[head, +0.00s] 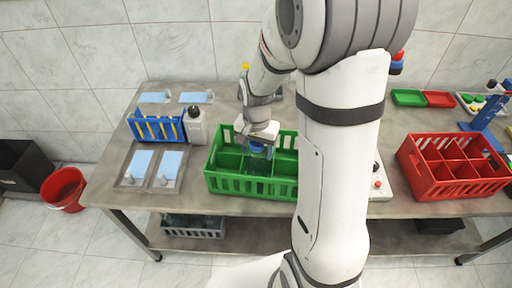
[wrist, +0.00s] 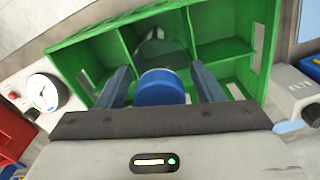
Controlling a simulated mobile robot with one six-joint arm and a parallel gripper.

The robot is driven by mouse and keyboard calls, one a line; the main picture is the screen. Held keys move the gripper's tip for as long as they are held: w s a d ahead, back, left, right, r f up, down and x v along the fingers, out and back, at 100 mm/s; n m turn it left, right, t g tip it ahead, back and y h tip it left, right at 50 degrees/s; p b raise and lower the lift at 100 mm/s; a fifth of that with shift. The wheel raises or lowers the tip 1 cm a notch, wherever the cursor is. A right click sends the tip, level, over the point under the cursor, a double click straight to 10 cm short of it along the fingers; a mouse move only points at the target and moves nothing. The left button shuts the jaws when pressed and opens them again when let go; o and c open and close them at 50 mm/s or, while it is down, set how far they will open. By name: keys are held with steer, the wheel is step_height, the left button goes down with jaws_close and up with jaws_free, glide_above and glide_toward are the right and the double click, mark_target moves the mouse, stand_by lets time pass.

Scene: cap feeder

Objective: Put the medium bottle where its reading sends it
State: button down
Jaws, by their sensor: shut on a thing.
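My gripper (head: 258,146) is over the green crate (head: 250,187) and shut on a bottle with a blue cap. In the wrist view my gripper (wrist: 161,84) has one finger on each side of the blue cap (wrist: 160,88). In the head view the clear, bluish bottle (head: 258,162) hangs below the fingers, at or inside a compartment of the green crate. I cannot tell whether its base touches the crate floor. A pale grey shape (wrist: 155,42) shows beyond the cap in the wrist view, too unclear to name. No reading is legible.
A red divided crate (head: 455,187) stands right. A white device with a round dial (wrist: 42,92) stands beside the green crate, partly behind my arm in the head view. A blue rack (head: 157,128), a grey-white container (head: 195,127) and trays with pale blue pads (head: 140,165) stand left.

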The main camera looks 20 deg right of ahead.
steer(key=shift+f, duration=0.15)
steer(key=shift+c, duration=2)
jaws_free()
step_height(320, 180, up, 12)
steer(key=shift+s+r+b, duration=0.15)
steer(key=shift+b, duration=0.4)
steer(key=s+r+n+t, duration=0.2)
steer(key=s+n, duration=0.5)
steer(key=s, duration=0.7)
steer(key=shift+t, duration=0.6)
steer(key=shift+s+r, duration=0.1)
